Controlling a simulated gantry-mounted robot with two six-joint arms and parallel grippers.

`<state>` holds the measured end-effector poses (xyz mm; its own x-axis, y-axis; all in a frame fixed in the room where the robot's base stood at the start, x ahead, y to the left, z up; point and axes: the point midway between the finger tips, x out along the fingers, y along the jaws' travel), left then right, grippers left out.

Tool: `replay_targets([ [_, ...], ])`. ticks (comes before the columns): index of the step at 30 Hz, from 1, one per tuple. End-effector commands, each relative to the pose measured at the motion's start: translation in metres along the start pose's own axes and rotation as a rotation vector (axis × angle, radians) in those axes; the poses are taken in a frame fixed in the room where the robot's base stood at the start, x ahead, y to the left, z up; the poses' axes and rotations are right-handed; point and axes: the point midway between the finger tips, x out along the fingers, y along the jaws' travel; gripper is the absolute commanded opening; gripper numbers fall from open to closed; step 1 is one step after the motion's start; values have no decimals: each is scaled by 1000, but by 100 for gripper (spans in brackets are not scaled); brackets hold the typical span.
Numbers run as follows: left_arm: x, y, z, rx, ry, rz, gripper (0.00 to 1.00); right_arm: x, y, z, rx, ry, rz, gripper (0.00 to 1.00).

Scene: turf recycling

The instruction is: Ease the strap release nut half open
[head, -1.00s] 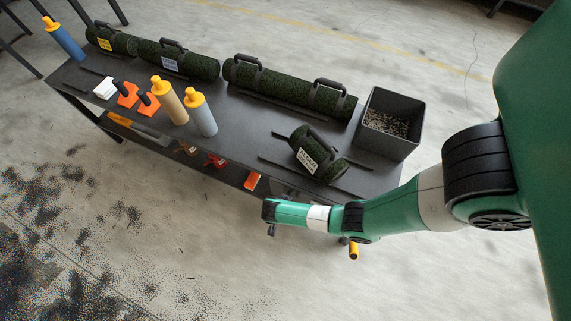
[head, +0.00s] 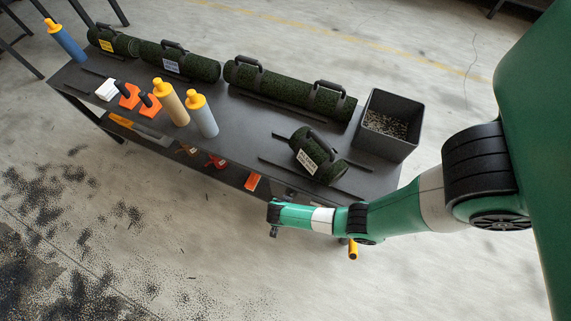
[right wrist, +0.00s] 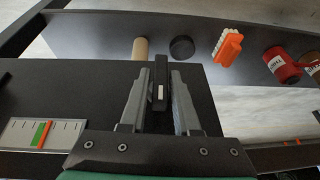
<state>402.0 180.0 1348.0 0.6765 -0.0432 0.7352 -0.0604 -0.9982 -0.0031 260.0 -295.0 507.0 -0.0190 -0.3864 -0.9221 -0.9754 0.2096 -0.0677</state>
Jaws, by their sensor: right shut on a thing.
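In the right wrist view, a dark upright piece with a white mark, which I take to be the strap release nut (right wrist: 161,88), sits between the fingers of my right gripper (right wrist: 161,97). The gripper is shut on it. A white scale plate (right wrist: 18,131) with black ticks, a green band and a red line lies to the left of the fingers. In the head view my right gripper (head: 274,231) is small, at the front side of the table, below its edge; the nut cannot be made out there. My left gripper is out of view.
The dark table (head: 240,125) carries turf rolls (head: 290,92), a short labelled roll (head: 326,164), bottles (head: 201,118) and a grey bin of granules (head: 405,108). A shelf (right wrist: 110,40) below holds an orange brush (right wrist: 228,48) and red cans (right wrist: 280,65). Floor in front is clear.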

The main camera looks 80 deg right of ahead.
Motion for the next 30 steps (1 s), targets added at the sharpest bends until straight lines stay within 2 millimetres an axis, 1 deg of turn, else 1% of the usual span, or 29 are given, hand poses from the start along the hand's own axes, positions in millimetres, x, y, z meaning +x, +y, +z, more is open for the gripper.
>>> replay_targets([
  [1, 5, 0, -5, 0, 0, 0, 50, -3, 2, -2, 6, 1, -18, 0],
  [6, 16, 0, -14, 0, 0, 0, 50, -4, 3, -2, 46, 2, -123, 0],
  [12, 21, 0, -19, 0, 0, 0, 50, -1, 4, -1, 110, 2, -281, 0],
  [16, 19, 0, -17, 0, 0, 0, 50, 1, 5, 1, 151, 0, -382, 0],
  [21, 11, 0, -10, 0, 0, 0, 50, 4, 5, 2, 200, 0, -500, 0],
  [30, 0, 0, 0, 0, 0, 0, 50, 3, 5, 1, 258, 2, -631, 0],
])
